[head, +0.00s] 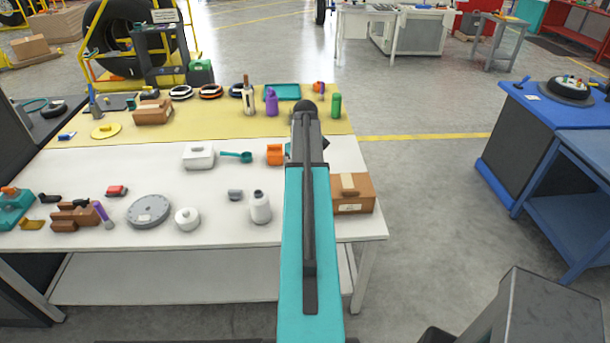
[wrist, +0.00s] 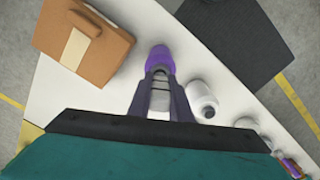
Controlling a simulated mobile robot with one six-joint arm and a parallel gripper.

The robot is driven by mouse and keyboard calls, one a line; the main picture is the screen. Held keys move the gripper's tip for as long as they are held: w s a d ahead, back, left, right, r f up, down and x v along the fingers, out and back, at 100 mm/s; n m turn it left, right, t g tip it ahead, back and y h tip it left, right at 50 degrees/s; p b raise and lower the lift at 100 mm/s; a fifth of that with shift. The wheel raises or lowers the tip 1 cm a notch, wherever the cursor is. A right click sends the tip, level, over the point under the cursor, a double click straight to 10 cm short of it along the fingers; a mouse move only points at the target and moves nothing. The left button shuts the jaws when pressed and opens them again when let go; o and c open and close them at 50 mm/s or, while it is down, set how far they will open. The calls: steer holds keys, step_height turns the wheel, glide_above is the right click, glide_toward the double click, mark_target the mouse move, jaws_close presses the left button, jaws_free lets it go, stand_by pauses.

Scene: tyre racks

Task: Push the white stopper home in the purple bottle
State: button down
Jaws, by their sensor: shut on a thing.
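A purple bottle (wrist: 160,59) shows in the wrist view, just beyond my fingertips. My gripper (wrist: 160,76) is shut on a pale grey-white piece (wrist: 159,100), which looks like the white stopper. It lines up with the bottle in this view; I cannot tell whether it touches the bottle or how deep it sits. In the head view my arm hides the gripper and this spot of the table. Another purple bottle (head: 271,102) stands on the yellow part of the table in the head view.
A brown box (wrist: 83,35) and a white bottle (wrist: 202,99) stand close on either side of the purple bottle. They also show in the head view, the box (head: 352,203) right of my arm and the white bottle (head: 260,208) left of it. Several other items lie leftward.

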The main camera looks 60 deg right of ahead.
steer(key=shift+f+b, duration=0.4)
steer(key=shift+f, duration=0.5)
stand_by(0.7)
steer(key=c, duration=1.5)
jaws_free()
steer(key=shift+c, duration=0.2)
steer(key=shift+r, duration=0.15)
steer(key=shift+r+b, duration=2.3)
steer(key=shift+r, duration=4.55)
steer(key=shift+r, duration=0.15)
step_height(320, 180, up, 10)
steer(key=p, duration=0.5)
steer(key=shift+p, duration=0.4)
